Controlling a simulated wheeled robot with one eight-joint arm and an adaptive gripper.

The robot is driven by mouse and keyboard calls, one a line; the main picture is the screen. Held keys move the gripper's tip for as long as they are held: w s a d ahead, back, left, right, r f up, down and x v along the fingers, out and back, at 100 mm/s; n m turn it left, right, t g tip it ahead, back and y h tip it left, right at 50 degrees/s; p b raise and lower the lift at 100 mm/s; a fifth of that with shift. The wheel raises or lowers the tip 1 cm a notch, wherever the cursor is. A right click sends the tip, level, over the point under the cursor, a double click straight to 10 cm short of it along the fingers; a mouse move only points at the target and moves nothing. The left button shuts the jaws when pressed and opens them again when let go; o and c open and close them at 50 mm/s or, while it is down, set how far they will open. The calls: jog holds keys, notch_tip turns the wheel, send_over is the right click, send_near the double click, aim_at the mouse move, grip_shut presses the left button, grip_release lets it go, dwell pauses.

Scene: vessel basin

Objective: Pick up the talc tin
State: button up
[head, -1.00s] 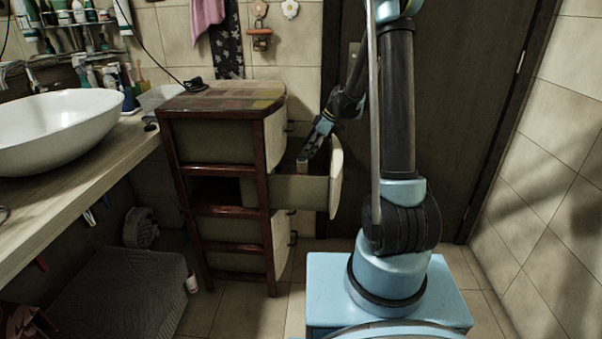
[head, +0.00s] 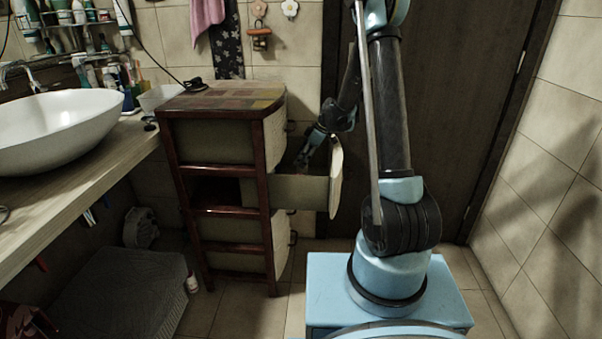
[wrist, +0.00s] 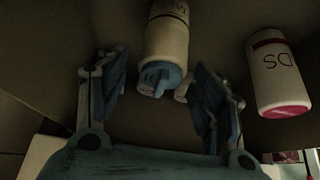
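My gripper (wrist: 152,72) is open, its two fingers apart, in the wrist view. In the head view my gripper (head: 303,160) reaches down into the open middle drawer (head: 300,191) of the cabinet. A pale container with a blue cap (wrist: 166,42) lies just ahead, between and beyond the fingers, partly cut off at the top. A white container with a pink end and dark lettering (wrist: 279,75) lies outside the right finger. I cannot tell which is the talc tin. A small pale piece shows beside the blue cap, mostly hidden by the right finger.
The drawer's front panel (head: 336,178) stands out close to my arm. The wooden cabinet (head: 226,99) stands beside the counter with the white basin (head: 50,128). A small bottle (head: 192,283) stands on the floor near a grey box-shaped stool (head: 125,300). A dark door is behind.

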grip_shut()
jog(key=shift+r, duration=0.1)
